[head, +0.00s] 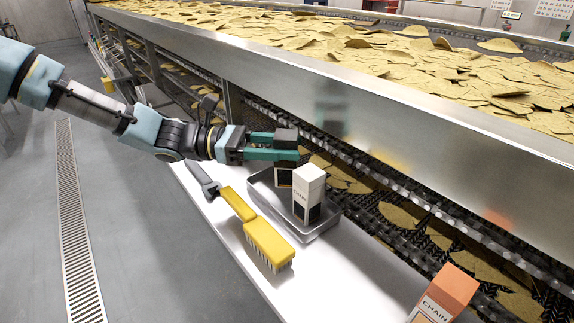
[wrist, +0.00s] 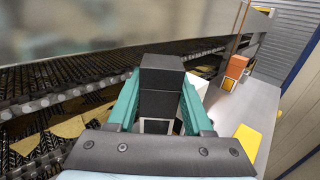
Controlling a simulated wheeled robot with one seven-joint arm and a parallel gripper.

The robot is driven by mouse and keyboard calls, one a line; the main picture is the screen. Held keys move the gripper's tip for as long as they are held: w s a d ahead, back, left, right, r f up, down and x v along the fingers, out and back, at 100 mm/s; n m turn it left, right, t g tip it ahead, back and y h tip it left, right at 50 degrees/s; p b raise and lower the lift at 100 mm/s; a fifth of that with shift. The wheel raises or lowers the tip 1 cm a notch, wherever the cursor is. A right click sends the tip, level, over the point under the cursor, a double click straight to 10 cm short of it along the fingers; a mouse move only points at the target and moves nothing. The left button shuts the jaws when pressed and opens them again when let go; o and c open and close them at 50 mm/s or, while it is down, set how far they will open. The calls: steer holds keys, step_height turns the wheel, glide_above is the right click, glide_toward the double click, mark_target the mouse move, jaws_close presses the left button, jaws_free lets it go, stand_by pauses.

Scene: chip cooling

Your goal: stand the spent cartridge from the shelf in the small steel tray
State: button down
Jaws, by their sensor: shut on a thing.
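My gripper (head: 285,147) has its teal fingers closed on a dark grey-black cartridge (head: 286,136) with a pale-edged label low on its side. The cartridge is upright at the far-left part of the small steel tray (head: 325,227). Its lower end shows inside the rim, but I cannot tell whether it touches the tray floor. In the wrist view the dark cartridge (wrist: 161,80) fills the space between the fingers (wrist: 160,98). A white cartridge (head: 308,190) with a dark label stands upright in the tray, in front of the held one, and partly hides it.
The tray sits on a pale shelf (head: 296,287) beside the chip conveyor (head: 400,110).

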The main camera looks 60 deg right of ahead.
mark_target(284, 166)
steer(key=shift+f+p, duration=0.4)
steer(key=shift+f, duration=1.65)
steer(key=shift+f, duration=0.15)
steer(key=c, duration=0.6)
jaws_free()
